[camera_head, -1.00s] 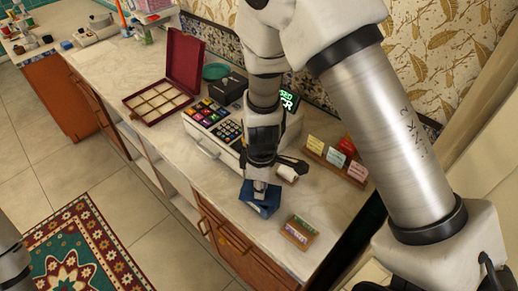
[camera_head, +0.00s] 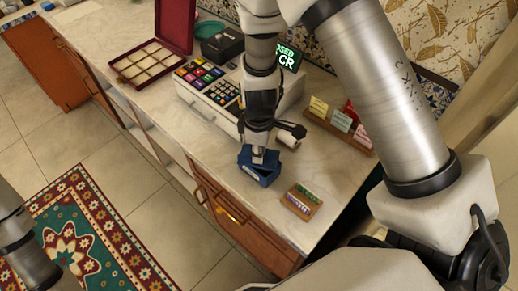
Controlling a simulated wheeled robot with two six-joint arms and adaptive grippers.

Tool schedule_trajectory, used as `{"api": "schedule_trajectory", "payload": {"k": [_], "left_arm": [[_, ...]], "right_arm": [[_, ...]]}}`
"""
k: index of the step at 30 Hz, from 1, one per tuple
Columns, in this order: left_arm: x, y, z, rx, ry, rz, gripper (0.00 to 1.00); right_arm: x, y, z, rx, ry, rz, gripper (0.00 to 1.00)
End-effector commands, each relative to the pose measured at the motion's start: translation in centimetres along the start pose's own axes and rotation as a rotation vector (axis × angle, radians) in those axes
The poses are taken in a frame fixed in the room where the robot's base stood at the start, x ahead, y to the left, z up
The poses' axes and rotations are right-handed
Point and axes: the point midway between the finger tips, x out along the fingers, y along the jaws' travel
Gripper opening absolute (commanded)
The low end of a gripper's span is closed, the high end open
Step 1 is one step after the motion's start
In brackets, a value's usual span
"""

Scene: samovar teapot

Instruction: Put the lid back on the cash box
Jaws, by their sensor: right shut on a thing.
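The blue cash box (camera_head: 262,179) stands near the front edge of the counter, in the lower middle of the head view. Its blue lid (camera_head: 246,160) is at the top of the box, turned slightly against it. My right gripper (camera_head: 259,157) points down over the box and is shut on the lid's top. I cannot tell whether the lid is fully seated or just above the rim. Part of the lid is hidden by the gripper. Part of my left arm shows at the lower left, but its gripper is out of view.
A cash register (camera_head: 211,99) stands behind the box, with a paper roll (camera_head: 288,137) beside it. A small wooden card holder (camera_head: 301,201) is close on the right. A card rack (camera_head: 338,130) and an open maroon case (camera_head: 126,67) stand farther back.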

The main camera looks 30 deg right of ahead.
Motion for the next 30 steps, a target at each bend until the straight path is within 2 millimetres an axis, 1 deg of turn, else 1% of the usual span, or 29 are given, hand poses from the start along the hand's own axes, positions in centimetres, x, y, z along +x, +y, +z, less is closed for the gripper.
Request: {"api": "schedule_trajectory", "payload": {"k": [14, 23, 30], "left_arm": [[0.03, 0.00, -0.01, 0.000, 0.000, 0.000, 1.00], [0.56, -0.01, -0.01, 0.000, 0.000, 0.000, 1.00], [0.52, 0.00, -0.01, 0.000, 0.000, 0.000, 1.00]], "right_arm": [[0.02, -0.01, 0.00, 0.000, 0.000, 0.000, 0.00], [0.04, -0.11, 0.08, 0.000, 0.000, 0.000, 0.00], [-0.08, -0.12, 0.09, 0.000, 0.000, 0.000, 0.00]]}}
